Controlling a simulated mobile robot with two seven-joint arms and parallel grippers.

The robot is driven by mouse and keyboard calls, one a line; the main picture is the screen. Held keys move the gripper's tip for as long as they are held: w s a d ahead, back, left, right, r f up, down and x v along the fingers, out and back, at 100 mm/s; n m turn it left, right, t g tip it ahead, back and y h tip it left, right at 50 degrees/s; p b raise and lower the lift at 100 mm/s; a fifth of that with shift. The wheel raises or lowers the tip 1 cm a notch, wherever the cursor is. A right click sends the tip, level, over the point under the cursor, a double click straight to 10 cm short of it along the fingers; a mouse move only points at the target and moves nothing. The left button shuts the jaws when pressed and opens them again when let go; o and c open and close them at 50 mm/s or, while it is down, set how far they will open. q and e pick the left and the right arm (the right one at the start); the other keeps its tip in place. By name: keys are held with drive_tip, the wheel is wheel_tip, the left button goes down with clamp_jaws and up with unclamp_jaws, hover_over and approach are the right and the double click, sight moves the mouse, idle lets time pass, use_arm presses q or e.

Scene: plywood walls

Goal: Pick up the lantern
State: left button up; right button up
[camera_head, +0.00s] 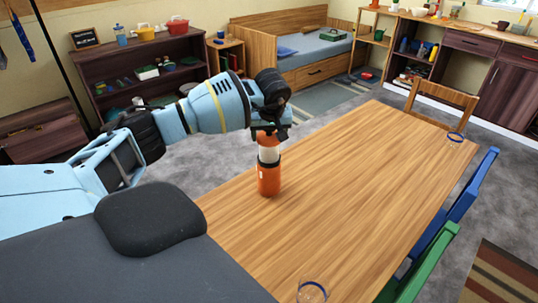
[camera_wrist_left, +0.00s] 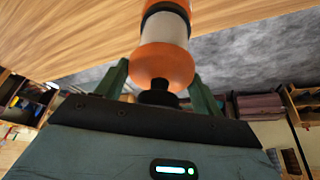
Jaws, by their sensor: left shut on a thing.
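The lantern (camera_head: 268,178) is orange with a white middle band, and it is upright at the left edge of the wooden table (camera_head: 350,165). I cannot tell whether its base touches the table. My left gripper (camera_head: 270,130) comes down from above and is shut on the lantern's top. In the left wrist view the lantern (camera_wrist_left: 165,60) shows its orange cap and dark knob between the green fingers of the left gripper (camera_wrist_left: 160,88). The gripper hides the very top of the lantern in the head view. My right gripper is in neither view.
A clear glass with a blue rim (camera_head: 312,292) stands at the table's near end, another (camera_head: 455,137) at the far right corner. Blue (camera_head: 462,200) and green (camera_head: 425,265) chairs stand along the right side, a wooden chair (camera_head: 440,103) at the far end. The table's middle is clear.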

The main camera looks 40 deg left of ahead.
use_arm(q)
drive_tip(key=c, duration=0.4)
drive_tip(key=shift+c, duration=0.2)
drive_tip(key=shift+r, duration=0.1)
